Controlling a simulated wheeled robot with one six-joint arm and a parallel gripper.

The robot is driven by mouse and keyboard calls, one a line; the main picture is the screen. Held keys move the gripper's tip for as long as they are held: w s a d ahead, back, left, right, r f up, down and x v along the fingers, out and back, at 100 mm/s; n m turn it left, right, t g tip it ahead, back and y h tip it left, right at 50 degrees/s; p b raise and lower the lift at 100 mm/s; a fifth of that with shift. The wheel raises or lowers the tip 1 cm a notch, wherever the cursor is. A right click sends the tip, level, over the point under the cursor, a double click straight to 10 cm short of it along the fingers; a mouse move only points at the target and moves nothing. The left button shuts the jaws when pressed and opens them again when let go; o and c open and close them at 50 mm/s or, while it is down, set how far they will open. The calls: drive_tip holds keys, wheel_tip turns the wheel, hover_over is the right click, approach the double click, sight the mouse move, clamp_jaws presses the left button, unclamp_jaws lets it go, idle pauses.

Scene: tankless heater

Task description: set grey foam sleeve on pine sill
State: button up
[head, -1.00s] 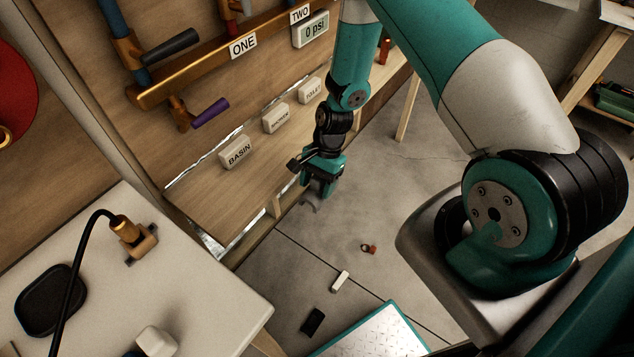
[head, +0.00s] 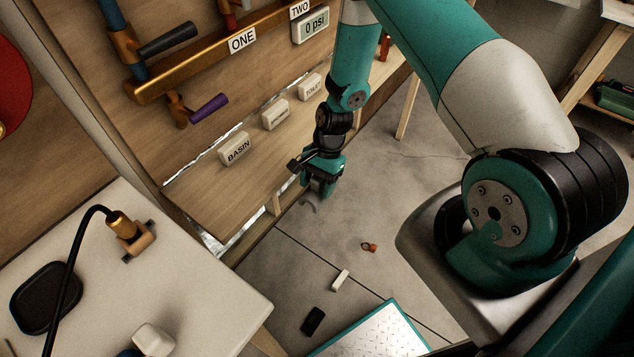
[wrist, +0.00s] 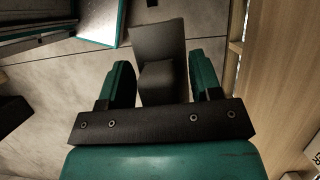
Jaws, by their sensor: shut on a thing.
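My gripper (head: 318,190) hangs with its fingers down just off the front edge of the pine sill (head: 222,198). In the wrist view its two teal fingers (wrist: 162,82) are shut on a dark grey piece, the grey foam sleeve (wrist: 158,42). The sleeve extends out beyond the fingertips over the floor. In the head view a small curved grey edge (head: 309,206) shows just below the gripper; most of the held piece is hidden there. The pine sill runs along the foot of the wooden panel and lies left of my gripper.
Pale blocks marked BASIN (head: 236,150), a middle one (head: 275,115) and TOILET (head: 310,86) stand along the sill's back. The sill's front strip is clear. A purple-sleeved lever (head: 210,108) juts above. A white bench (head: 190,270) stands lower left. Small items lie on the floor.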

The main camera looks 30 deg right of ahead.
sight(316, 179)
drive_tip(key=shift+f+b, duration=0.7)
drive_tip(key=shift+f, duration=0.35)
idle(0.9)
drive_tip(key=shift+r, duration=0.15)
drive_tip(key=shift+r+p, duration=2.4)
drive_tip(key=shift+r, duration=0.5)
drive_tip(key=shift+d+r+n+g, duration=0.15)
drive_tip(key=shift+r+n+g, duration=0.2)
drive_tip(key=shift+n, duration=0.45)
drive_tip(key=r+n+h, duration=0.1)
drive_tip(key=r+n, duration=0.1)
drive_tip(key=n, duration=0.1)
drive_tip(key=d+r+n+g+h, duration=0.1)
drive_tip(key=r+n, duration=0.1)
drive_tip(key=n, duration=0.1)
drive_tip(key=d+r+n+g+h, duration=0.1)
drive_tip(key=n, duration=0.2)
drive_tip(key=shift+w+d+r, duration=0.1)
drive_tip(key=shift+r, duration=0.3)
drive_tip(key=shift+d+r+n+h, duration=0.2)
drive_tip(key=shift+r+n+h, duration=0.5)
drive_tip(key=shift+n, duration=0.5)
